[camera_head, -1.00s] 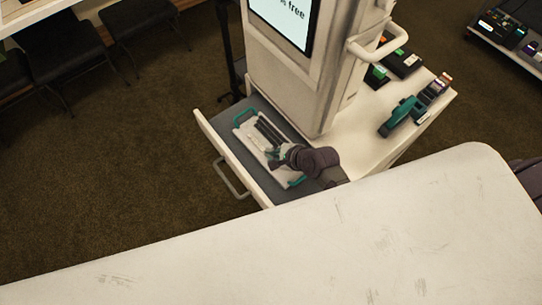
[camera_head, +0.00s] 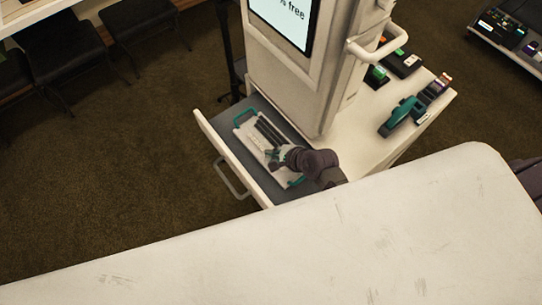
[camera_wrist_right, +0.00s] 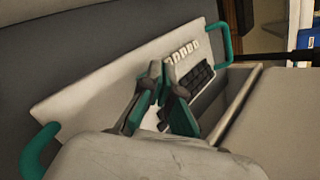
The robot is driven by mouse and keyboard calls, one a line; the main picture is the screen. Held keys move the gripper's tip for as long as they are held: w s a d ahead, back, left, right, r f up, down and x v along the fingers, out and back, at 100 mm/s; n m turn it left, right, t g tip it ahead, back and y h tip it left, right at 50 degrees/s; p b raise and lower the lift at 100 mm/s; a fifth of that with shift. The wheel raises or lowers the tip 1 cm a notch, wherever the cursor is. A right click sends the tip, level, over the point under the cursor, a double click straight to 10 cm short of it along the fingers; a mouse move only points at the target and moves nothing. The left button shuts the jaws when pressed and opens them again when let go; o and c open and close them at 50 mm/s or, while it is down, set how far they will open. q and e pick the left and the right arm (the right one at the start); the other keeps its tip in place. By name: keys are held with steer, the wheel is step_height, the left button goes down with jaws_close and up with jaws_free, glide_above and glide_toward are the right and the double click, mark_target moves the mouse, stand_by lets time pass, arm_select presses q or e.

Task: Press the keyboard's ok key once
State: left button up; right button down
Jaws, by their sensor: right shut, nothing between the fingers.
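The keyboard (camera_head: 248,135) is a pale panel with dark key rows and teal handles, lying in an open drawer. In the right wrist view the keyboard (camera_wrist_right: 95,85) shows a row of white keys (camera_wrist_right: 183,51) and a block of dark keys (camera_wrist_right: 199,77). My right gripper (camera_head: 272,157) is over the keyboard's near half. In the wrist view its teal-and-grey fingers (camera_wrist_right: 161,71) are shut and empty, just in front of the keys. I cannot tell whether they touch the panel. The ok key's label is not readable, and fingers hide some keys. My left gripper is not in view.
The drawer (camera_head: 208,131) juts from a white cabinet carrying a tall kiosk with a screen (camera_head: 281,20). A teal handheld device (camera_head: 402,115) and small boxes stand on the cabinet top. A large white tabletop (camera_head: 300,245) fills the foreground. Carpet left of the drawer is clear.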

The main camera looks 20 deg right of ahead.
steer(key=shift+f, duration=0.35)
steer(key=shift+r, duration=0.1)
stand_by(0.5)
steer(key=shift+r+p, duration=0.7)
steer(key=shift+p, duration=0.3)
step_height(320, 180, up, 5)
steer(key=p, duration=0.6)
stand_by(0.5)
